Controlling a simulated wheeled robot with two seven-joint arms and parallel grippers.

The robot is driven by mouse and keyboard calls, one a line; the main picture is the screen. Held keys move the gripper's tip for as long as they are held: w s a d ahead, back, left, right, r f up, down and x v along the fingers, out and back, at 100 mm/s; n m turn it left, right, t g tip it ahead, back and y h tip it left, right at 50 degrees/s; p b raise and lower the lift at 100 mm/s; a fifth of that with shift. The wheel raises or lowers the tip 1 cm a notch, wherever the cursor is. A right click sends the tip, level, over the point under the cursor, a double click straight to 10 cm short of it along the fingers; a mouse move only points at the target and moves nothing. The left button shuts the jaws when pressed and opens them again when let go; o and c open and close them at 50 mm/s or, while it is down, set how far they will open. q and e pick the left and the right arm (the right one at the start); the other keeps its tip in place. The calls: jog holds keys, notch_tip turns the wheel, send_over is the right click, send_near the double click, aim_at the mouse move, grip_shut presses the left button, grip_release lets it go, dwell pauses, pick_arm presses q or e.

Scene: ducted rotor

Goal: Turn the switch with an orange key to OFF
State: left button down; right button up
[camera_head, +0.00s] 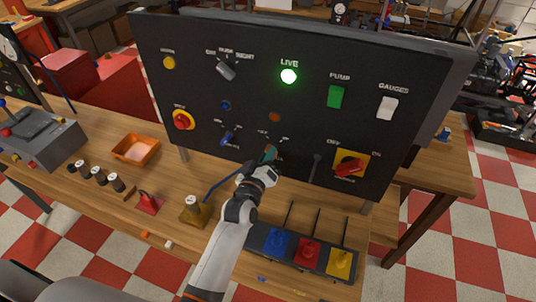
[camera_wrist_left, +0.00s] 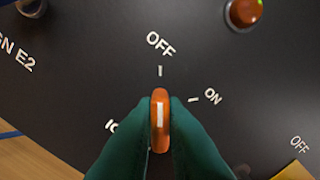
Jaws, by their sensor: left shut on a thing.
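The orange key (camera_wrist_left: 160,120) stands in a switch on the black panel (camera_head: 220,140). My left gripper (camera_head: 269,153) reaches the panel's lower middle. In the left wrist view its two green fingers (camera_wrist_left: 160,140) are shut on the key, one on each side. The white line on the key points straight up at the OFF mark (camera_wrist_left: 160,71). The ON mark (camera_wrist_left: 194,99) lies to the right of the key, and a third label at the left is partly hidden by a finger. In the head view the key is hidden by the gripper. My right gripper is not in view.
A round orange button (camera_head: 274,117) sits above the switch and a blue-handled switch (camera_head: 227,138) to its left. A red rotary handle on a yellow plate (camera_head: 358,155) is to the right. The LIVE lamp (camera_head: 289,76) glows green. An orange tray (camera_head: 154,148) stands on the bench.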

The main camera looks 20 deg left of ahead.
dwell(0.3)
pick_arm(q)
jog(key=c, duration=1.5)
grip_release()
jog(key=shift+s, duration=0.1)
jog(key=s+b, duration=0.1)
jog(key=s, duration=0.5)
jog(key=s+b, duration=0.1)
jog(key=s, duration=0.5)
jog(key=shift+a+b, duration=0.2)
jog(key=shift+b, duration=0.15)
jog(key=shift+w, duration=0.1)
